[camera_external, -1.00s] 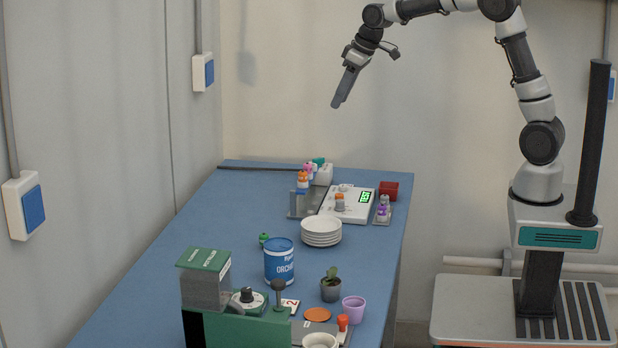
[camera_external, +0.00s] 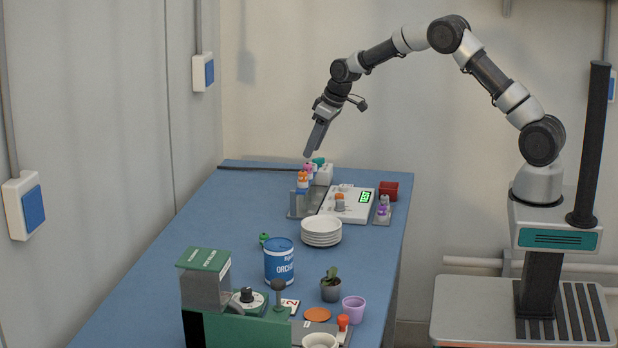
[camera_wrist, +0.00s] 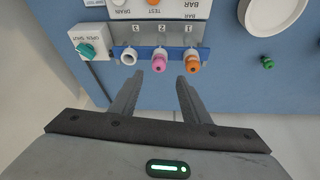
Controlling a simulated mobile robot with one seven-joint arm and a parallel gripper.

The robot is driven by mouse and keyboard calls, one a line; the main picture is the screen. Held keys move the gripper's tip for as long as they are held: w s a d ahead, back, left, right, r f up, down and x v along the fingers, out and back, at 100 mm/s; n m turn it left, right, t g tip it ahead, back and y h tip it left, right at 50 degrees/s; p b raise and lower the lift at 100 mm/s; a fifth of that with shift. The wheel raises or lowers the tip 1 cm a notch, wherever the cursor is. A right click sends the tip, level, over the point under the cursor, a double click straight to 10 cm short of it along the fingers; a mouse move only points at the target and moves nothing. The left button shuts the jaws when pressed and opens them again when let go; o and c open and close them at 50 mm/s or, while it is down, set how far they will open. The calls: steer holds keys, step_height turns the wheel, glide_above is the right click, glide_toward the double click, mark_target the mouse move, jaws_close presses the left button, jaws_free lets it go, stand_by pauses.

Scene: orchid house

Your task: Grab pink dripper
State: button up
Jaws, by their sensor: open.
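The pink dripper (camera_wrist: 163,58) stands at the middle place, marked 2, of a small rack (camera_wrist: 147,37) in the wrist view. In the external view the pink dripper (camera_external: 309,168) shows at the far end of the table, partly behind the orange one. An orange dripper (camera_wrist: 193,63) stands beside it at place 1. Place 3 holds a white ring-shaped piece (camera_wrist: 128,57). My gripper (camera_wrist: 161,78) is open and empty, its fingertips pointing toward the pink dripper, which appears between them. In the external view my gripper (camera_external: 308,154) is just above the rack, apart from it.
A white box with a teal knob (camera_wrist: 88,47) stands close beside the rack. A white console with a green display (camera_external: 350,203) and a stack of white plates (camera_external: 321,232) are nearer the camera. A blue can (camera_external: 279,262) stands farther forward. The table's left side is mostly clear.

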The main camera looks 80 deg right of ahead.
mark_target(308, 164)
steer(key=x, duration=0.5)
steer(key=shift+s+d+f+p, duration=0.1)
steer(key=shift+s+f+p, duration=0.1)
steer(key=shift+f+p, duration=0.15)
jaws_close()
